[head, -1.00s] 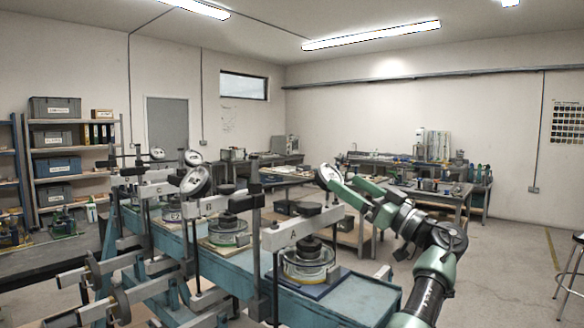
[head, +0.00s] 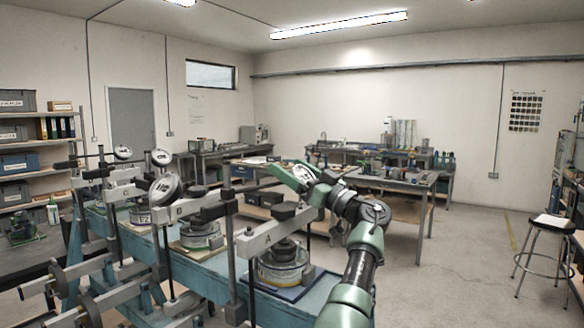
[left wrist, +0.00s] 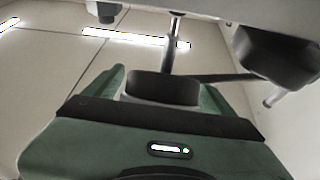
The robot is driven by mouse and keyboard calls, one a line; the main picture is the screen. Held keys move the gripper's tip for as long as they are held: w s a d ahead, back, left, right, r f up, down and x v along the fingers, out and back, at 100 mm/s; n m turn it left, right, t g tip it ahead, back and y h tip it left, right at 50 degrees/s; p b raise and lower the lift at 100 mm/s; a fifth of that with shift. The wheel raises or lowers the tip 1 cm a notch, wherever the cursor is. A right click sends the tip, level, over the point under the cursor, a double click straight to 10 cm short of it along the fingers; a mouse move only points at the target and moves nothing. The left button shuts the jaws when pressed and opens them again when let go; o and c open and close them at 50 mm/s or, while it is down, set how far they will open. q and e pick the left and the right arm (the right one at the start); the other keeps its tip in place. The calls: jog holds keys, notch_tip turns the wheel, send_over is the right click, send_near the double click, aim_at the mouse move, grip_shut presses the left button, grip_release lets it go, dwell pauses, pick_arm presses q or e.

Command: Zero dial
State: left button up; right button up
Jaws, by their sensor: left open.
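Several lever frames stand in a row on a blue bench. The nearest, marked A, has a grey beam (head: 270,238) over a round cell (head: 283,265). Its dial gauge (head: 304,173) has a white face, partly covered by my gripper. My left gripper (head: 297,177) is open, its green fingers beside and around that dial. In the left wrist view a dark round part (left wrist: 162,88) with a metal stem lies between the green fingers; it appears to be the dial. The needle is too small to read. My right gripper is not in view.
Other dials (head: 165,189) stand on the frames to the left. A stool (head: 545,250) stands at right, and work tables (head: 395,182) stand behind. The floor between bench and stool is clear. Shelves (head: 30,140) are at far left.

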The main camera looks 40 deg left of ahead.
pick_arm(q)
jog(key=shift+c, duration=0.6)
jog(key=c, duration=1.3)
jog(key=shift+o, duration=0.2)
jog(key=shift+a+f+m+t+b, duration=0.1)
jog(key=shift+f+m+t+b, duration=0.2)
jog(key=shift+m+t+b, duration=0.15)
jog(key=m+t+b, duration=0.1)
jog(key=m+t, duration=0.1)
jog(key=t, duration=0.1)
jog(key=shift+w+m+b, duration=0.25)
jog(key=shift+b, duration=0.15)
jog(key=shift+w+m+t+h, duration=0.15)
jog(key=shift+m+t+h, duration=0.25)
jog(key=shift+m+t, duration=0.35)
jog(key=shift+w+r+m+t+h, duration=0.15)
jog(key=shift+m+t+h, duration=0.2)
jog(key=shift+m+t, duration=0.45)
jog(key=shift+w+f+m+t+h, duration=0.15)
jog(key=shift+m+t+h, duration=0.2)
jog(key=shift+m+t, duration=0.45)
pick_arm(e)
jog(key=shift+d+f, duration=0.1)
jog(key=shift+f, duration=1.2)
pick_arm(q)
jog(key=shift+r, duration=0.1)
jog(key=o, duration=1.4)
